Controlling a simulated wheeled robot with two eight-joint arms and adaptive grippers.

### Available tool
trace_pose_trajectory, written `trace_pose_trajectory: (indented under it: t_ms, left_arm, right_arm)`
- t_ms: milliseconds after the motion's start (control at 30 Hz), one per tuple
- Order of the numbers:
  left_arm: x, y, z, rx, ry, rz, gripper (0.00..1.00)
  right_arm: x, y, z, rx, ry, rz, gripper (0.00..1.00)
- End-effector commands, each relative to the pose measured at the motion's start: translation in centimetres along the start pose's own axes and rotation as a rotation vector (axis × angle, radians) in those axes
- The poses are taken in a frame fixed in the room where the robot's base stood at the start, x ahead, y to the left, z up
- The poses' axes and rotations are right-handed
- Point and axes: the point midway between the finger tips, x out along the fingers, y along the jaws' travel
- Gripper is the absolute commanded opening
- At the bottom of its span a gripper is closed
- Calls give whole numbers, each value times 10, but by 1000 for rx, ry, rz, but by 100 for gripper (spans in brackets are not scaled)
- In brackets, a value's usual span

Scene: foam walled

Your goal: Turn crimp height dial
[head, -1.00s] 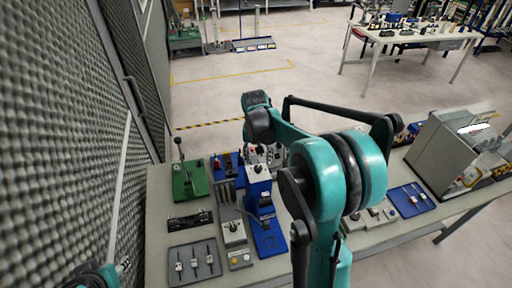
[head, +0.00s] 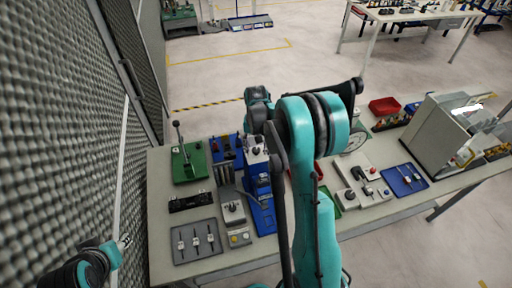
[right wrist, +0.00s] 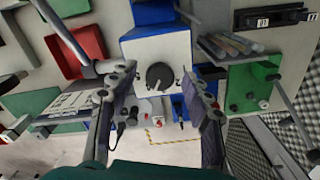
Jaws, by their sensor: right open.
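The crimp press (head: 262,213) is blue with a pale head and stands upright on the near bench. Its round dark dial (right wrist: 160,76) is on the pale head face in the right wrist view. My right gripper (right wrist: 157,82) is open, one finger on each side of the dial, with gaps visible; I cannot tell how deep the fingers reach. In the head view my right arm partly hides the press head (head: 256,152). My left gripper (head: 122,242) is at the lower left, apart from the press; its jaws are too small to read.
A green lever press (head: 190,163) and a grey tray of tools (head: 196,241) stand left of the press. A grey control box (head: 233,210) is beside it. Right are a red bin (head: 384,106), a blue tray (head: 404,179) and a grey cabinet (head: 440,135). A foam wall borders the left.

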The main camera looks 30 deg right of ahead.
Motion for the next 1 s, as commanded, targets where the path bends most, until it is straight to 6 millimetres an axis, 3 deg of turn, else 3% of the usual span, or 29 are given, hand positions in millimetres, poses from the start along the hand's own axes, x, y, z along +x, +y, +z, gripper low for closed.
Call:
trace_pose_trajectory:
  t_ms: [100, 267, 300, 1000]
  left_arm:
    - [0, 0, 0, 0, 0, 0, 40]
    - [0, 0, 0, 0, 0, 0, 40]
    - [0, 0, 0, 0, 0, 0, 40]
    - [2, 0, 1, 0, 0, 0, 40]
  right_arm:
    - [0, 0, 0, 0, 0, 0, 47]
    - [0, 0, 0, 0, 0, 0, 4]
    - [0, 0, 0, 0, 0, 0, 0]
    - [0, 0, 0, -25, 0, 0, 0]
